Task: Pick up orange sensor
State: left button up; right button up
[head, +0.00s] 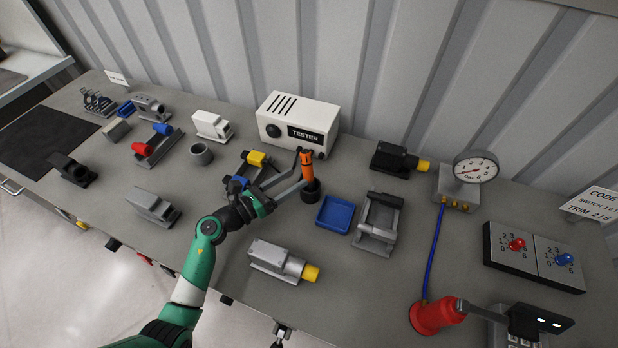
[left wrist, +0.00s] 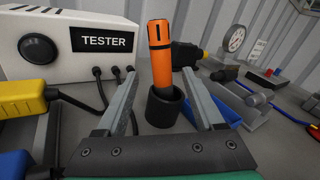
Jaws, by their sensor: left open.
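The orange sensor (head: 307,166) stands upright in a dark round holder (head: 311,190) in front of the tester. In the left wrist view the sensor (left wrist: 161,55) is an orange cylinder with a black band near its top, and its lower end is hidden inside the holder (left wrist: 163,107). My left gripper (head: 296,172) is open, with its fingers reaching toward the sensor. In the left wrist view the two fingers lie left and right of the sensor and holder, with visible gaps. My right gripper cannot be made out in these views.
The white tester (head: 298,121) stands just behind the sensor, with dark cables. A blue tray (head: 335,213) and a grey fixture (head: 379,222) are to the right. A grey unit with a yellow cap (head: 284,262) lies in front. A yellow-ended connector (head: 257,159) sits left.

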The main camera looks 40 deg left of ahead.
pick_arm(q)
jog(key=w, duration=0.3)
jog(key=shift+w+d+b, duration=0.2)
jog(key=shift+b, duration=0.1)
jog(key=shift+w+d, duration=0.1)
jog(key=shift+w, duration=0.25)
jog(key=w, duration=0.1)
jog(key=w+b, duration=0.1)
jog(key=w, duration=0.1)
jog(key=w+b, duration=0.1)
jog(key=shift+w+d, duration=0.25)
jog(key=shift+d, duration=0.1)
jog(key=shift+s+r, duration=0.1)
grip_shut()
